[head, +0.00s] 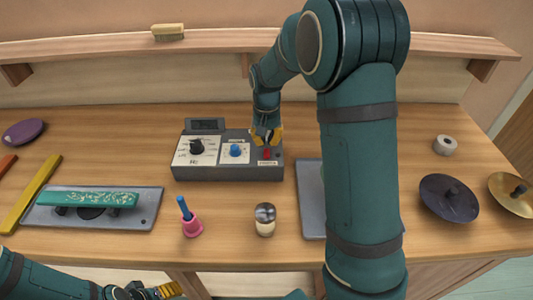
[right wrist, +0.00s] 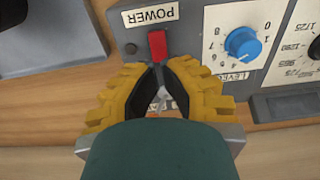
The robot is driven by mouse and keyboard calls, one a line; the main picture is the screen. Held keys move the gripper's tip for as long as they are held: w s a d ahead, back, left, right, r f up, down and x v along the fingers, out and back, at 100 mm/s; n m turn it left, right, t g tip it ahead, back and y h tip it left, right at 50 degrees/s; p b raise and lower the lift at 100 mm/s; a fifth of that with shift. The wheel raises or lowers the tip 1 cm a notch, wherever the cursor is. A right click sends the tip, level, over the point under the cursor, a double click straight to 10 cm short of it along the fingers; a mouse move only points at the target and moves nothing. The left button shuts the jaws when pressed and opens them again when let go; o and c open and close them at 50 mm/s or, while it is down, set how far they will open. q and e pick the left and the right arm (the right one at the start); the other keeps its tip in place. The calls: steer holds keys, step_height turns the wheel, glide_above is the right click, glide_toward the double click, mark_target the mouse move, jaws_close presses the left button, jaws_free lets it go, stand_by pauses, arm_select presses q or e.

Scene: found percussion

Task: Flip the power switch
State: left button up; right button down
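The red power switch (head: 267,153) is on the right part of the grey control box (head: 228,173) on the bench. In the right wrist view the switch (right wrist: 157,45) stands below a white POWER label (right wrist: 151,15). My right gripper (head: 266,137) is over that end of the box. Its yellow fingers with dark pads come together at the tips (right wrist: 162,69), just short of the switch, with nothing seen held. I cannot tell whether they touch the switch. My left gripper (head: 155,291) is at the bottom edge, partly cut off, its opening unclear.
The box also has a black knob (head: 197,146) and a blue knob (head: 236,150). A dark cymbal (head: 447,200) is at right. A shelf (head: 110,46) runs behind.

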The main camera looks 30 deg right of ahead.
mark_target(267, 150)
steer(key=shift+f+b, duration=0.95)
steer(key=shift+f, duration=0.7)
stand_by(0.7)
steer(key=shift+s, duration=0.1)
steer(key=shift+r, duration=0.1)
step_height(267, 150, up, 7)
steer(key=p, duration=0.6)
stand_by(0.4)
steer(key=shift+f, duration=0.2)
